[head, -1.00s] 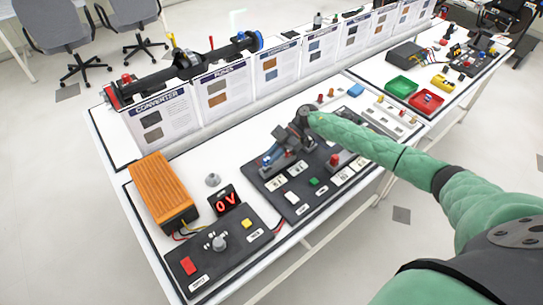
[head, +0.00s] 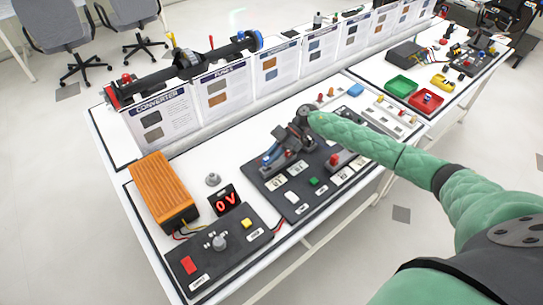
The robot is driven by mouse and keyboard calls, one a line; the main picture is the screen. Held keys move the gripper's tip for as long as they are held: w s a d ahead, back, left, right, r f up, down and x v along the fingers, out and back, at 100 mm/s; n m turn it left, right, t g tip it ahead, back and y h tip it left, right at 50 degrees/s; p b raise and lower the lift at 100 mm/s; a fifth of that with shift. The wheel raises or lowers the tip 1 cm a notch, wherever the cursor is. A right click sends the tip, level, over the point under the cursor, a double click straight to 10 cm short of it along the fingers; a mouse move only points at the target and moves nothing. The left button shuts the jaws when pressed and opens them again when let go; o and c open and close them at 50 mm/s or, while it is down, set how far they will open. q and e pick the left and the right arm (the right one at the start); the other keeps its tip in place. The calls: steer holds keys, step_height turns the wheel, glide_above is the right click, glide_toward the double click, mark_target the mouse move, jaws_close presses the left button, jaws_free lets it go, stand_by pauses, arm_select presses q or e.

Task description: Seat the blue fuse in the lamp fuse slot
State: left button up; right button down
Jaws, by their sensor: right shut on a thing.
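My right gripper (head: 284,149) comes in from the right and points down to the left over the dark fuse panel (head: 262,184). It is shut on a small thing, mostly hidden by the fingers. A small blue piece (head: 267,157) shows at the fingertips, at the panel's back left; it looks like the blue fuse. The gripper and arm cover that part of the panel, so I cannot tell which slot is under it or whether the fuse is in it. My left gripper is out of view.
A red-topped part (head: 334,160) stands on the panel right of the gripper. To the left are an orange finned box (head: 163,188), a red "0 V" display (head: 226,200) and a control panel (head: 219,254). Green (head: 400,87) and red (head: 426,102) trays stand farther right.

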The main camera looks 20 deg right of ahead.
stand_by(0.3)
stand_by(0.4)
steer(key=shift+p, duration=0.3)
steer(key=shift+f+b, duration=0.5)
steer(key=shift+f, duration=0.95)
stand_by(0.4)
steer(key=c, duration=1.3)
jaws_free()
steer(key=shift+c, duration=0.2)
